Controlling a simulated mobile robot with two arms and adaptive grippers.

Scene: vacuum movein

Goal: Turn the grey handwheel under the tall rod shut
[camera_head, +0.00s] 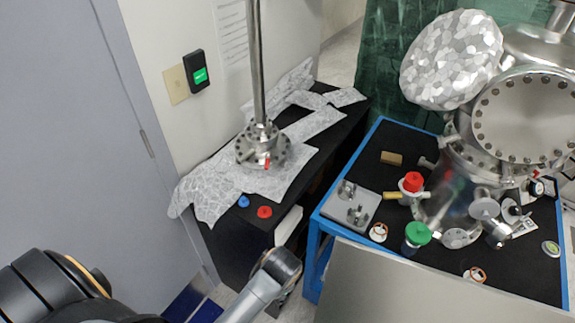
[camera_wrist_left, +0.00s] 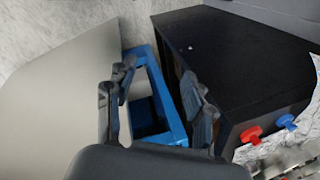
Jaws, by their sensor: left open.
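A tall metal rod (camera_head: 257,60) rises from a round bolted flange (camera_head: 263,148) on foil on the black cabinet. A small red handle shows at the flange's front; I cannot make out a grey handwheel under this rod. A grey round wheel-like part (camera_head: 484,205) is on the blue-framed table's equipment, below the metal chamber. In the left wrist view, my left gripper (camera_wrist_left: 160,75) has its fingers apart with nothing between them, pointing toward the blue frame and the black cabinet. My right gripper is not in view.
The black cabinet (camera_wrist_left: 235,65) carries a blue knob (camera_head: 243,201) and a red knob (camera_head: 264,212). The blue-framed table (camera_head: 314,240) holds a green-capped part (camera_head: 417,234), a red knob (camera_head: 412,182) and a small plate (camera_head: 350,206). A narrow gap separates cabinet and table.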

